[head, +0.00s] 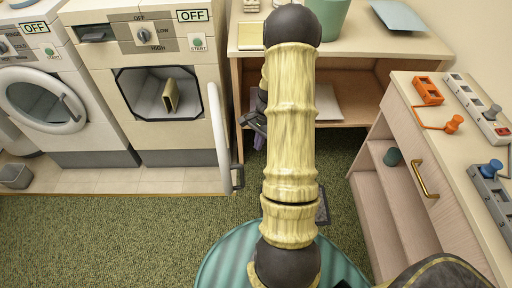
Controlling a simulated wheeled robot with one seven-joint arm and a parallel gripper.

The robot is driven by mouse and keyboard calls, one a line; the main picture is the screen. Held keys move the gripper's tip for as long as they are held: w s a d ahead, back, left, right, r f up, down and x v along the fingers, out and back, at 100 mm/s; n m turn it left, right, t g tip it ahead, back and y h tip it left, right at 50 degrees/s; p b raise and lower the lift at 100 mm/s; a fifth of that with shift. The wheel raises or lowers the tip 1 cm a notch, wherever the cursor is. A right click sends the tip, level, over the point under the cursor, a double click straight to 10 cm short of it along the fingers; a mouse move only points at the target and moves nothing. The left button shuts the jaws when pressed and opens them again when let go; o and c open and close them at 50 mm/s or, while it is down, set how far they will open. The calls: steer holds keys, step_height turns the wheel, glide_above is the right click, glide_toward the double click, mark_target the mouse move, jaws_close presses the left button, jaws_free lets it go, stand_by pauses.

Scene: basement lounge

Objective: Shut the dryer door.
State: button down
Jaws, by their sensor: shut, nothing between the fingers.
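The dryer (155,140) is the white machine at centre left, with its dark-rimmed square opening uncovered. A tan folded item (171,96) lies inside the drum. The dryer door (219,140) stands open, swung out toward me from the opening's right side and seen nearly edge-on. A dark handle (238,178) is on its right face near the lower end. My gripper (252,121) is partly hidden behind my yellow arm. Its dark visible part is just right of the door, and it appears shut and empty. I cannot tell whether it touches the door.
A washer (83,138) with a closed round door stands left. A wooden shelf unit (345,58) is behind my arm. Green carpet (130,235) in front of the machines is free.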

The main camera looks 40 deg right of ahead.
steer(key=s+a+f, duration=0.1)
steer(key=a+f, duration=0.4)
steer(key=f, duration=0.3)
steer(key=shift+a, duration=0.35)
steer(key=shift+w, duration=0.1)
